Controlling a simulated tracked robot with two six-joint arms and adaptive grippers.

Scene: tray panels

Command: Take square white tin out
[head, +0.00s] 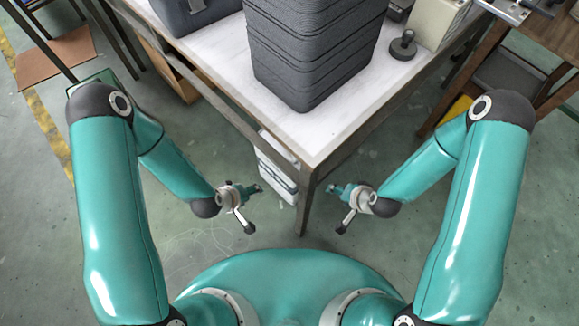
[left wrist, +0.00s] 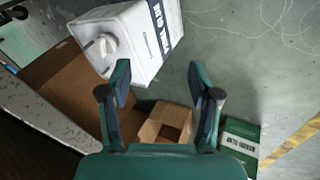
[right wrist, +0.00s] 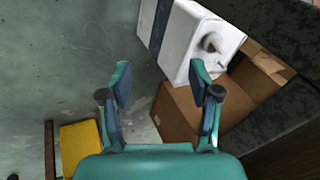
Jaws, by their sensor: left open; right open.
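A white boxy container with a round cap stands below the worktable. It shows under the table edge in the head view (head: 272,160), with dark lettering in the left wrist view (left wrist: 136,45) and with a dark band in the right wrist view (right wrist: 205,30). I cannot tell whether it is the square white tin; no other white tin shows clearly. My left gripper (head: 257,188) and my right gripper (head: 332,189) are open and empty, in front of the table's near corner and apart from everything. Their spread fingers show in both wrist views.
A tall stack of dark ribbed crates (head: 310,55) stands at the table's (head: 345,130) near corner; its inside is hidden. A beige box (head: 438,22) and a black knob-topped object (head: 403,46) stand right of it. A grey case (head: 195,14) is left. Cardboard boxes (left wrist: 166,122) lie below.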

